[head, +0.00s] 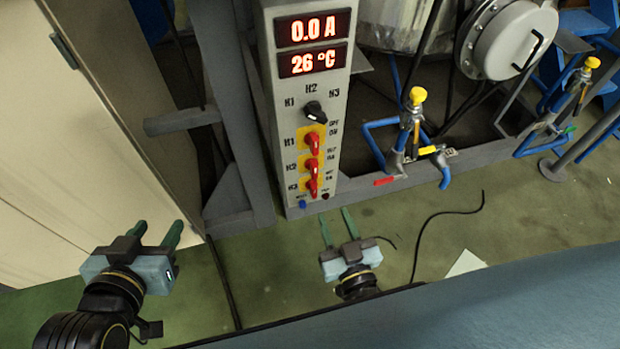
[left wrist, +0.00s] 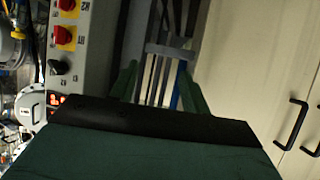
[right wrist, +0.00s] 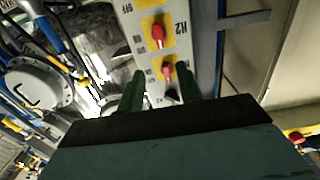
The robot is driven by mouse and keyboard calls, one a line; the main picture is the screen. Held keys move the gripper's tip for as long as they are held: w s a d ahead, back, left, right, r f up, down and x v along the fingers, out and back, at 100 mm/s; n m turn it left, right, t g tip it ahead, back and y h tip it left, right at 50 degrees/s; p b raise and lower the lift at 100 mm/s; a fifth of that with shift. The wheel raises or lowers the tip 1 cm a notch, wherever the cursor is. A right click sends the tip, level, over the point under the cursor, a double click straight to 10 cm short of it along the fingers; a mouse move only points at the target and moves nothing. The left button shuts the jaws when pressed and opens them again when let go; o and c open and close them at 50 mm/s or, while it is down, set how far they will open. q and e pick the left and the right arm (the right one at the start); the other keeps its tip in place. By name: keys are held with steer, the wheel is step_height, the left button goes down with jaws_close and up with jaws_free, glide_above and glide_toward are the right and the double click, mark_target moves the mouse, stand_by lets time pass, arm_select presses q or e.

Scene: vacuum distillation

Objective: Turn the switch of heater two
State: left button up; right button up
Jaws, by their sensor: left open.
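The grey control panel (head: 285,120) stands upright in the head view. It carries three red switches on yellow plates, labelled H1, H2 and H3 from top to bottom. The heater two switch (head: 311,165) is the middle one; it also shows in the right wrist view (right wrist: 157,32), beside its H2 label. My right gripper (head: 337,224) is open and empty, below and right of the panel's lower end in the head view, apart from the switches. In the right wrist view its fingers (right wrist: 172,88) stand apart. My left gripper (head: 156,232) is open and empty, well left of the panel.
A black selector knob (head: 313,111) sits above the red switches. The displays read 0.0 A (head: 312,28) and 26 °C (head: 312,61). A grey frame post (head: 232,100) and a beige cabinet (head: 75,130) stand left. Pipes with yellow-capped valves (head: 417,96) are right.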

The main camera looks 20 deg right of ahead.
steer(key=b, duration=0.2)
glide_toward(315, 171)
steer(key=w, duration=0.2)
steer(key=w+b, duration=0.1)
steer(key=w, duration=0.4)
steer(key=shift+w+f, duration=0.1)
steer(key=shift+w, duration=0.3)
arm_select(q)
steer(key=w+d+r+t+h, duration=0.1)
steer(key=d+r+t+h, duration=0.2)
steer(key=r+t, duration=0.7)
steer(key=shift+r+b, duration=0.3)
steer(key=shift+r, duration=1.8)
arm_select(e)
steer(key=shift+w, duration=0.45)
jaws_close()
